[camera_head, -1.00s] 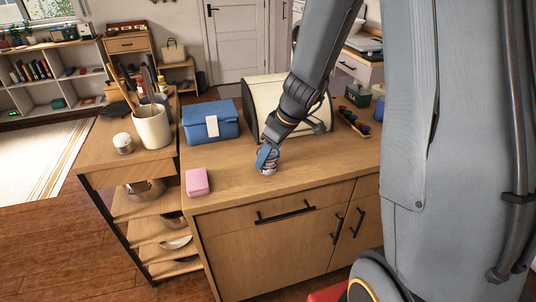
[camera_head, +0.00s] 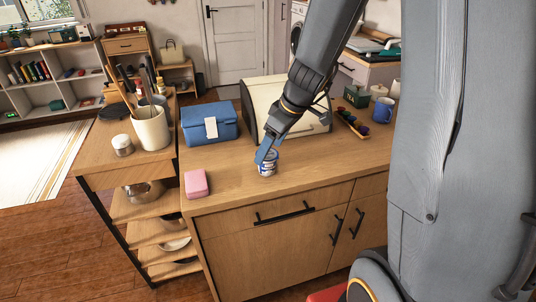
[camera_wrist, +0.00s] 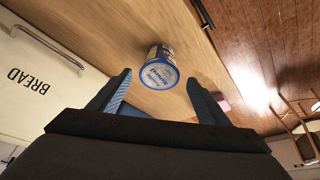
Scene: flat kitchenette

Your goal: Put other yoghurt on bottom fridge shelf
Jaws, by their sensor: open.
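A small yoghurt tub (camera_head: 268,164) with a blue-and-white lid stands upright on the wooden counter, near its front edge. In the wrist view the tub (camera_wrist: 159,68) shows its lid, just beyond and between the fingertips. My gripper (camera_head: 266,148) is over the tub at its upper left side in the head view. In the wrist view my gripper (camera_wrist: 160,93) has its blue fingers spread wide with nothing held between them. No fridge or fridge shelf is in view.
Utensil pots stand on the shelf unit at left. Counter around the tub is clear.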

